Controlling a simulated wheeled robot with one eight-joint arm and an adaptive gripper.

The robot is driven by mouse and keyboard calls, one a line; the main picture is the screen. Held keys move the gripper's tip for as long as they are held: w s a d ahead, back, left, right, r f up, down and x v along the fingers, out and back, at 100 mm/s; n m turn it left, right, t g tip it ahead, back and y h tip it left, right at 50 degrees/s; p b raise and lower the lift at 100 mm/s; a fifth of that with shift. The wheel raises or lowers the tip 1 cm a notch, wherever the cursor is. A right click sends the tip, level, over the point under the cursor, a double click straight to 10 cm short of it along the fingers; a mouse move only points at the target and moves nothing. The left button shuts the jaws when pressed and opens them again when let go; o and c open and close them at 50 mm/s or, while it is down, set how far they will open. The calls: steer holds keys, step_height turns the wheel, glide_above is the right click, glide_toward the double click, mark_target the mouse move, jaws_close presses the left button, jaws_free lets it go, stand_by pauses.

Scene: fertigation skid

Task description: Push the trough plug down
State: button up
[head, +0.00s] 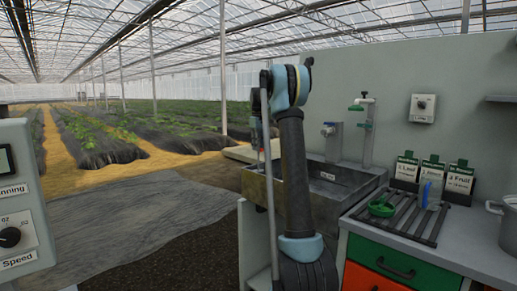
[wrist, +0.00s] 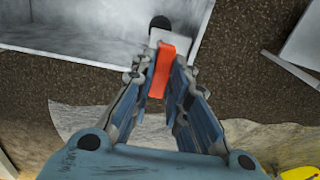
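The grey trough (head: 332,183) stands behind and beside my arm in the head view; part of its pale wall and floor (wrist: 85,25) shows at the upper left of the wrist view. My gripper (wrist: 160,75) points down over the trough's left side; in the head view it is small (head: 260,145). Its fingers are close on both sides of an orange-red strip (wrist: 161,72), which fills the gap. A pale block (wrist: 172,38) joins the strip's far end. A round black piece (wrist: 160,22) lies just beyond; I cannot tell whether it is the plug or touches the block.
A tap (head: 329,130) and a green-handled pipe (head: 366,125) rise behind the trough. A control box (head: 20,215) is at the left. The ground left of the trough is open.

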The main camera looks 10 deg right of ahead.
steer(key=shift+f, duration=0.1)
jaws_close()
steer(key=shift+d+f, duration=0.1)
steer(key=shift+f, duration=2.1)
steer(key=o, duration=0.8)
jaws_free()
steer(key=shift+r, duration=0.2)
step_height(320, 180, up, 12)
steer(key=shift+w+f, duration=0.1)
steer(key=shift+f, duration=0.15)
